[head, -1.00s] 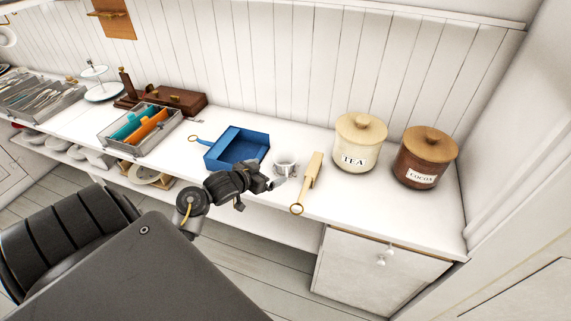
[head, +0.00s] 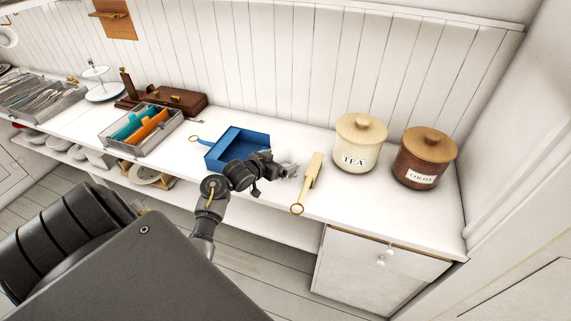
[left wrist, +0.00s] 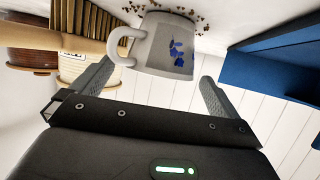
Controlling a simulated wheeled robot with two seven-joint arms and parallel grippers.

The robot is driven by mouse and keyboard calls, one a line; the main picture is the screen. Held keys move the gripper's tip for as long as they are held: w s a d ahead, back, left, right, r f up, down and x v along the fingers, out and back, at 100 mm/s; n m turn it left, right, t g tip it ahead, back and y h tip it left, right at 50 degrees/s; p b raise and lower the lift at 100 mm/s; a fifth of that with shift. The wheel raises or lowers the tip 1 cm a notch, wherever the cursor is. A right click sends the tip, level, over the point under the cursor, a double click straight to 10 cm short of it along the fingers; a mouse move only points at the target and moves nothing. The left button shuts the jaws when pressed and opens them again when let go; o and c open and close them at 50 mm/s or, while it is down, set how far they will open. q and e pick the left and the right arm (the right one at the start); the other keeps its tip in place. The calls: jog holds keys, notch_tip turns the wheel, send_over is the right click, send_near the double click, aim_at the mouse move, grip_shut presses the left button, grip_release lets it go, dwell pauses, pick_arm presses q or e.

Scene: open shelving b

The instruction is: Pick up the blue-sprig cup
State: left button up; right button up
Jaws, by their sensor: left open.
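The blue-sprig cup (left wrist: 165,48) is white with a blue sprig on its side and a handle toward the left in the left wrist view. In the head view it is largely hidden behind my left gripper (head: 286,170) on the white counter (head: 285,197). In the left wrist view my left gripper (left wrist: 155,80) is open, one finger to each side. The cup shows in the gap between the fingertips; I cannot tell whether a finger touches it. My right gripper is not in view.
A blue tray (head: 262,140) stands close left of the gripper. A wooden-handled tool (head: 312,178) lies close on the right. Farther right are the TEA jar (head: 358,160) and COCOA jar (head: 424,165). Small brown specks (left wrist: 165,8) lie near the cup.

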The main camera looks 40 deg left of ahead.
aim_at(291, 155)
pick_arm(q)
jog(key=x, duration=0.3)
jog(key=shift+w+f, duration=0.1)
jog(key=shift+w, duration=0.2)
jog(key=c, duration=0.9)
jog(key=shift+c, duration=0.5)
